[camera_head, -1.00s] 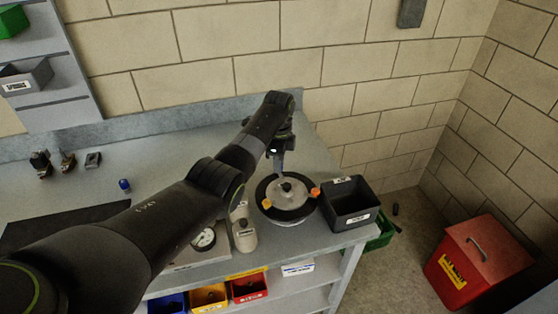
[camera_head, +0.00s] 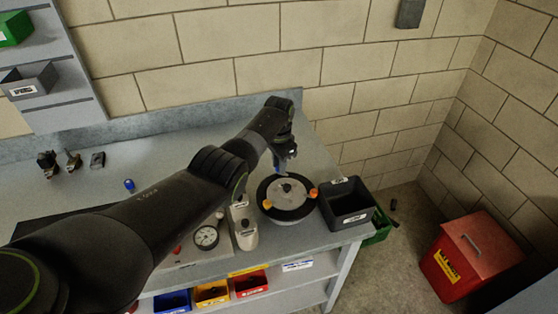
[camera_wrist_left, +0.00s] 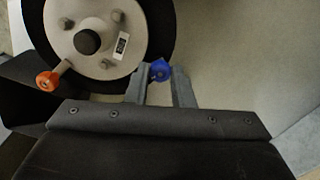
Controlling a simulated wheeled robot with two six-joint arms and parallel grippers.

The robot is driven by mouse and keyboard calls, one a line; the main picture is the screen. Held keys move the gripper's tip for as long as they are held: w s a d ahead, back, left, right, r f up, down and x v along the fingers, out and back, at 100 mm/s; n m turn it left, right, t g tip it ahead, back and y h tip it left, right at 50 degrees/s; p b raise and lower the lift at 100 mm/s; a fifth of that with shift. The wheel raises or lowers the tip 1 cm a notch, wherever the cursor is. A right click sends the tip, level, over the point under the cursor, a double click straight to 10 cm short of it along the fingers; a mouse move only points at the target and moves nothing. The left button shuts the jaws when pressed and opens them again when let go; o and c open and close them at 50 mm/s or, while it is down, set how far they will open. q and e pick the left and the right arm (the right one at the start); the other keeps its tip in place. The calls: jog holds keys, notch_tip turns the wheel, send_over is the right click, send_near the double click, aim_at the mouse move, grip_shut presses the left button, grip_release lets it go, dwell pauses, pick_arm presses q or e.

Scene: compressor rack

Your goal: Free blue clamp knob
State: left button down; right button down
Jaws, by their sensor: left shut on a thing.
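The blue clamp knob (camera_wrist_left: 160,70) is between the fingers of my left gripper (camera_wrist_left: 162,84) in the left wrist view, beside the rim of a black ring with a pale round plate (camera_wrist_left: 108,62). In the head view my left gripper (camera_head: 284,160) is over the far edge of this round unit (camera_head: 289,210), with a bit of blue at its tip. I cannot tell whether the knob still touches the unit. An orange knob (camera_wrist_left: 47,81) sits at the rim in the wrist view. Two orange knobs show in the head view. My right gripper is not in view.
A dark open bin (camera_head: 345,216) stands right of the round unit. A gauge (camera_head: 206,237) and a beige cylinder (camera_head: 245,234) stand in front. A small blue part (camera_head: 129,185) lies on the bench at left. A red waste box (camera_head: 470,255) stands on the floor.

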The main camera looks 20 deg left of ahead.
pick_arm(q)
jog(key=n, duration=0.3)
jog(key=shift+w+r+n+p, duration=0.1)
jog(key=shift+r+n+p, duration=0.05)
jog(key=shift+n+p, duration=0.15)
jog(key=shift+n, duration=1.8)
jog(key=c, duration=1.3)
grip_release()
jog(key=shift+o, duration=0.2)
jog(key=shift+r+p, duration=0.4)
jog(key=shift+p, duration=0.05)
notch_tip(320, 180, up, 5)
jog(key=shift+f+p, duration=0.1)
jog(key=shift+p, duration=0.35)
notch_tip(320, 180, up, 12)
jog(key=b, duration=0.2)
jog(key=shift+f+b, duration=0.15)
jog(key=shift+b, duration=0.15)
